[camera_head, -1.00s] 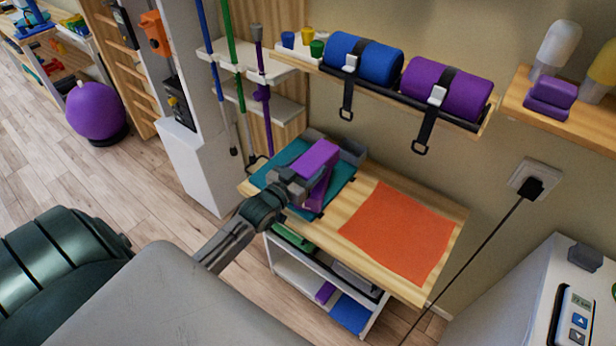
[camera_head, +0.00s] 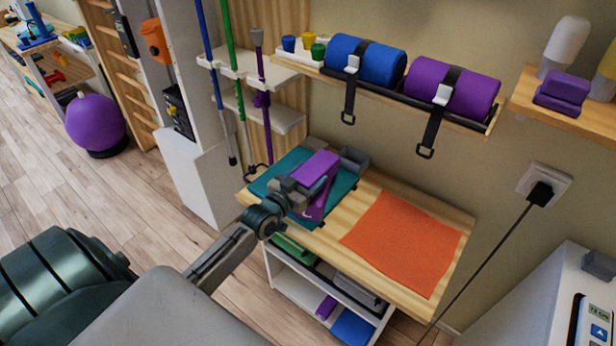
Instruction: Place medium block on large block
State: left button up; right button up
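A purple block (camera_head: 317,167) is at the back left of the wooden table, over a teal mat (camera_head: 343,188). More purple (camera_head: 319,206) shows below and in front of its top face. I cannot tell whether this is one tall block or two stacked, nor which is medium or large. My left gripper (camera_head: 312,191) is right at the front left side of the purple, its grey fingers overlapping it. The fingertips are partly hidden, so I cannot tell whether they grip it. My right gripper is out of view.
An orange cloth (camera_head: 403,243) lies flat on the wooden table's (camera_head: 385,184) right part. A small grey bin (camera_head: 354,160) stands behind the blocks. A shelf above holds a blue roll (camera_head: 365,60) and a purple roll (camera_head: 452,86) with hanging straps. Poles (camera_head: 262,110) stand at the left.

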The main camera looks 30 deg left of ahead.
pick_arm(q)
jog(key=o, duration=0.3)
jog(key=shift+s+r+p, duration=0.2)
jog(key=shift+r+p, duration=0.05)
jog(key=shift+p, duration=0.2)
jog(key=s+p, duration=0.1)
jog(key=s, duration=0.1)
jog(key=s+p, duration=0.3)
jog(key=s, duration=0.1)
jog(key=shift+s+a+r, duration=0.15)
jog(key=shift+a+r, duration=0.05)
jog(key=shift+a, duration=0.05)
jog(key=s, duration=0.1)
jog(key=s+p, duration=0.1)
jog(key=s, duration=0.3)
jog(key=shift+s+a+f+p, duration=0.15)
jog(key=shift+a+f+p, duration=0.05)
jog(key=shift+f+p, duration=0.15)
